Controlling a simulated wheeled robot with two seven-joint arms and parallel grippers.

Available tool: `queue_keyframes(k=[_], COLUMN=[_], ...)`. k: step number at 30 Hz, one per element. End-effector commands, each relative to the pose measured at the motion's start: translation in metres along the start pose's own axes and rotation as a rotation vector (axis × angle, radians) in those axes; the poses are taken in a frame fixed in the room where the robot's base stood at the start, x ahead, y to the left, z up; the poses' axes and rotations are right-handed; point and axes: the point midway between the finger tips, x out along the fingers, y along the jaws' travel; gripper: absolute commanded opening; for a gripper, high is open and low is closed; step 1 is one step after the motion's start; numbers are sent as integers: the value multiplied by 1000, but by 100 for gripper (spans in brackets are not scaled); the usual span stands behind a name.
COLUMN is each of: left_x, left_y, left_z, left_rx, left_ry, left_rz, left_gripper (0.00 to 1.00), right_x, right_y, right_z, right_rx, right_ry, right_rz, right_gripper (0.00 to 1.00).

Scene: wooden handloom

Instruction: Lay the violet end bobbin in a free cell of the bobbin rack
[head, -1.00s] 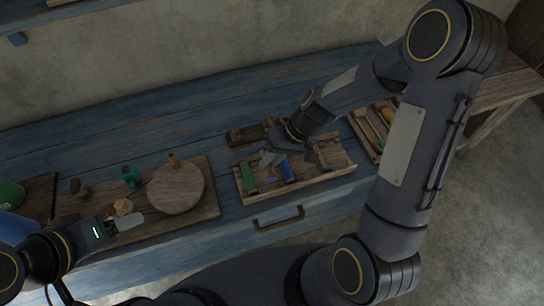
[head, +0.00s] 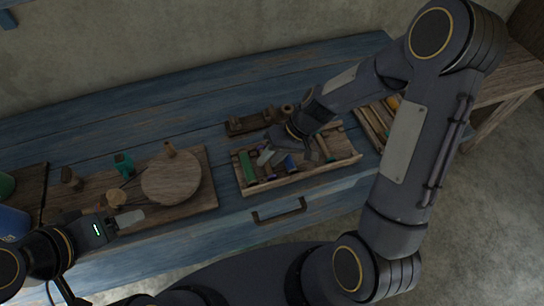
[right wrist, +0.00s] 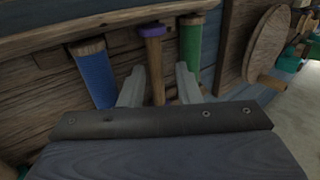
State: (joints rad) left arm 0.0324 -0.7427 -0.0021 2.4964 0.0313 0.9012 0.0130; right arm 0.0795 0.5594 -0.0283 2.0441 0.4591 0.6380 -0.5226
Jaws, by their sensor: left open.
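The bobbin rack (head: 335,168) stands on the blue bench under my right gripper. The violet end bobbin (right wrist: 154,58) has a violet tip and a bare wooden shaft. In the right wrist view it lies between a blue bobbin (right wrist: 94,76) and a green bobbin (right wrist: 191,48). My right gripper (right wrist: 160,82) is open, its fingers on either side of the violet end bobbin with gaps visible. My left gripper (head: 126,218) is open and empty at the far left.
A wooden board (head: 195,203) with a round disc (head: 171,178) and small pegs lies to the left. A dark wooden block (head: 243,126) stands behind the rack. Another tray (head: 374,125) is to the right. A drawer handle (head: 279,214) is on the bench front.

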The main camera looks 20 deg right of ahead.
Motion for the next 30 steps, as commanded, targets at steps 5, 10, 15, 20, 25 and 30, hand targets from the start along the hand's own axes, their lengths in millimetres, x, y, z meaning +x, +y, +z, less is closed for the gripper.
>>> queue_keyframes(k=[5,10,15,20,25,30], left_x=[1,1,1,0,0,0], left_y=[0,0,0,0,0,0], left_z=[0,0,0,0,0,0], left_rx=[0,0,0,0,0,0], left_ry=[0,0,0,0,0,0], left_rz=[0,0,0,0,0,0], left_gripper=[66,66,66,66,66,66], right_x=[1,1,0,-18,-48,-70], right_y=[6,8,8,7,3,1], right_z=[1,1,1,0,0,0], right_rx=[6,8,9,7,4,1], right_ry=[1,1,2,6,8,6], right_rz=[10,12,13,13,9,7], right_gripper=[43,43,43,43,43,43])
